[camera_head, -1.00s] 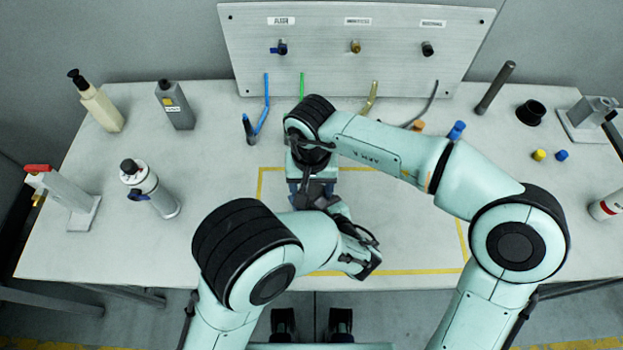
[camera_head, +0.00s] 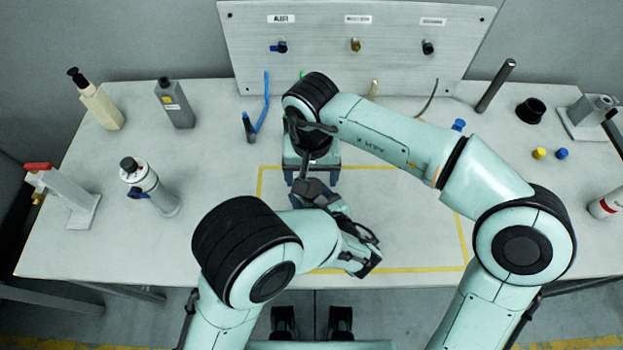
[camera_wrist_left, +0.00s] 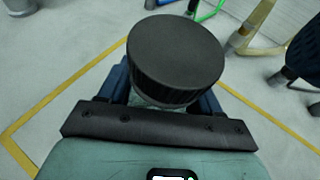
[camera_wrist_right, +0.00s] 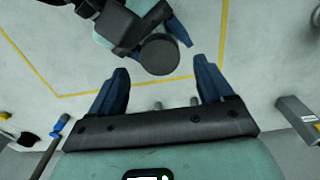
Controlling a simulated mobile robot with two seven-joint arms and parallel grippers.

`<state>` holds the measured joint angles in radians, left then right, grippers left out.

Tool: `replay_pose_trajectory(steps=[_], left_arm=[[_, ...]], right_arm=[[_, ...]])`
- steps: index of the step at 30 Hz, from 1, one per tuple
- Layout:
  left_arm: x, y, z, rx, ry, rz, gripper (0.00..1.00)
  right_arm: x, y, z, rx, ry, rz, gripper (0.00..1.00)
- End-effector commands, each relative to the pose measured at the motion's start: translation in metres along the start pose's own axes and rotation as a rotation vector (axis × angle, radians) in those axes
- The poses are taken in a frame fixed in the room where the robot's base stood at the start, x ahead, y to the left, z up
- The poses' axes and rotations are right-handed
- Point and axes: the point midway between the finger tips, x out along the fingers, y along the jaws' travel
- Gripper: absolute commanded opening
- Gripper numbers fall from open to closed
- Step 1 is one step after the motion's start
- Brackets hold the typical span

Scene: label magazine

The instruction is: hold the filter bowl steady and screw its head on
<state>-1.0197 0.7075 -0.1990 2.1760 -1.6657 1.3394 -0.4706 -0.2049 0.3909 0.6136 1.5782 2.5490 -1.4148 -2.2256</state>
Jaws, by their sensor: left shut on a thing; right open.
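A black, flat-topped round part (camera_wrist_left: 176,58) with a ribbed side stands between the blue fingers of my left gripper (camera_wrist_left: 163,85), which is shut on it or on a bowl under it. Its top covers what is below, so I cannot tell the bowl from the head or how they sit together. It also shows as a dark disc in the right wrist view (camera_wrist_right: 160,54). My right gripper (camera_head: 311,177) is open and empty. In the right wrist view (camera_wrist_right: 160,78) its fingers are spread wide, with the disc beyond and apart from them.
A yellow outline (camera_head: 400,270) marks the table middle. A panel (camera_head: 355,70) with fittings and hoses stands at the back. Bottles (camera_head: 175,105) and a grey canister (camera_head: 150,188) stand left; a black cup (camera_head: 531,112) and small caps (camera_head: 539,153) lie right.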

Motion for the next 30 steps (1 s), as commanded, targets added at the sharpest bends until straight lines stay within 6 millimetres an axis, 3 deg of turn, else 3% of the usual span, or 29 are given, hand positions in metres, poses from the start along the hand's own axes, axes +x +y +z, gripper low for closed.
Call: replay_pose_trajectory(steps=[10, 12, 20, 25, 30], left_arm=[[0.0, 0.0, 0.0, 0.0, -0.001, 0.0, 0.0], [0.0, 0.0, 0.0, 0.0, -0.001, 0.0, 0.0], [0.0, 0.0, 0.0, 0.0, -0.001, 0.0, 0.0], [0.0, 0.0, 0.0, 0.0, -0.001, 0.0, 0.0], [0.0, 0.0, 0.0, 0.0, -0.001, 0.0, 0.0]], right_arm=[[-0.007, 0.0, 0.001, -0.002, -0.001, 0.0, 0.8], [-0.007, 0.0, 0.0, -0.002, -0.001, 0.0, 1.0], [-0.009, 0.0, 0.0, -0.001, -0.001, 0.0, 1.0], [-0.027, -0.001, 0.0, -0.001, 0.001, -0.003, 1.0], [-0.064, -0.001, 0.0, -0.002, 0.003, -0.005, 1.0]])
